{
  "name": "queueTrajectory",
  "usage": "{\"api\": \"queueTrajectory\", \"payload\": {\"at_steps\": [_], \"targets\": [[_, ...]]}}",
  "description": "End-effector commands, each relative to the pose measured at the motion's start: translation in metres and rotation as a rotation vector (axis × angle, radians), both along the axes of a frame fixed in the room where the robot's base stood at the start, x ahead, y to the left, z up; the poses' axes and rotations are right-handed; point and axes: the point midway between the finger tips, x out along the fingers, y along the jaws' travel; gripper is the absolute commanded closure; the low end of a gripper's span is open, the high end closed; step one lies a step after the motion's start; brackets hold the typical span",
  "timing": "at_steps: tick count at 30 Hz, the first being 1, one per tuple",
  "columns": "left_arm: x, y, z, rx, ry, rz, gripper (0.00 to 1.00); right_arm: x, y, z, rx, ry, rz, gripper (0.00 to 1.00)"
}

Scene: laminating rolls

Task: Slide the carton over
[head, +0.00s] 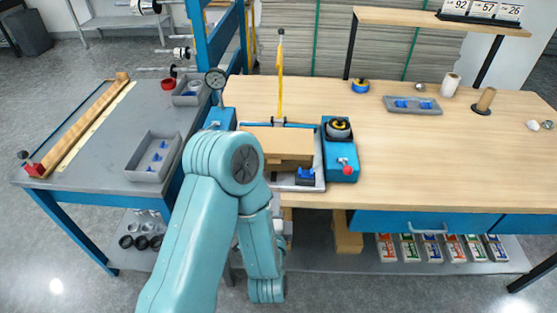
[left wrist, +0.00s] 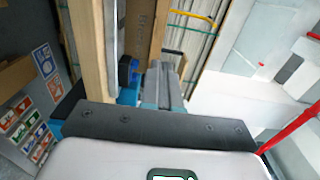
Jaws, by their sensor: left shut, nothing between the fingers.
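A brown cardboard carton (head: 280,143) lies on a low grey fixture near the front edge of the wooden bench, behind my left arm's elbow. In the left wrist view, a brown surface (left wrist: 140,32) that appears to be the carton stands sideways beyond the fingers. My left gripper (left wrist: 163,85) is shut and empty, pointing toward the bench front. In the head view my own forearm folds down in front of the bench and covers most of the gripper. I cannot tell the exact gap between fingers and carton. My right gripper is not in view.
A blue unit with a black dial and red knob (head: 340,150) stands right of the carton. A yellow upright lever (head: 281,85) rises behind it. A gauge (head: 215,79) stands at left. A grey tray (head: 413,105) lies farther right. The bench's right part is mostly clear.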

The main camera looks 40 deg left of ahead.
Motion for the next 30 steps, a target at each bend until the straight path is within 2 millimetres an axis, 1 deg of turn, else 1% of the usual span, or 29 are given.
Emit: {"api": "queueTrajectory", "payload": {"at_steps": [1,5,9,17,18,19,27,30], "targets": [[0.003,-0.003,0.004,0.000,-0.012,-0.006,1.00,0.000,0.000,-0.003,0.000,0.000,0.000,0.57],[0.007,-0.002,-0.001,0.001,-0.015,-0.003,1.00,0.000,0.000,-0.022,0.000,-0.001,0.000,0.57],[0.015,0.001,-0.004,0.002,-0.014,0.001,1.00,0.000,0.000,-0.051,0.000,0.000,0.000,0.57],[0.024,0.007,-0.004,-0.003,-0.016,-0.009,1.00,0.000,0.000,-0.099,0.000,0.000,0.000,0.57],[0.031,0.012,0.005,-0.003,-0.010,-0.006,1.00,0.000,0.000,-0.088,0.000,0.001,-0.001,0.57],[0.037,0.017,0.007,-0.002,-0.010,-0.004,1.00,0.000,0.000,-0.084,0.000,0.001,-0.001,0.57],[0.087,0.048,0.007,0.000,-0.009,-0.008,1.00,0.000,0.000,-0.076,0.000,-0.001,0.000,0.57],[0.101,0.058,0.006,-0.002,-0.007,-0.010,1.00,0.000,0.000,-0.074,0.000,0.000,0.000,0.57]]}}
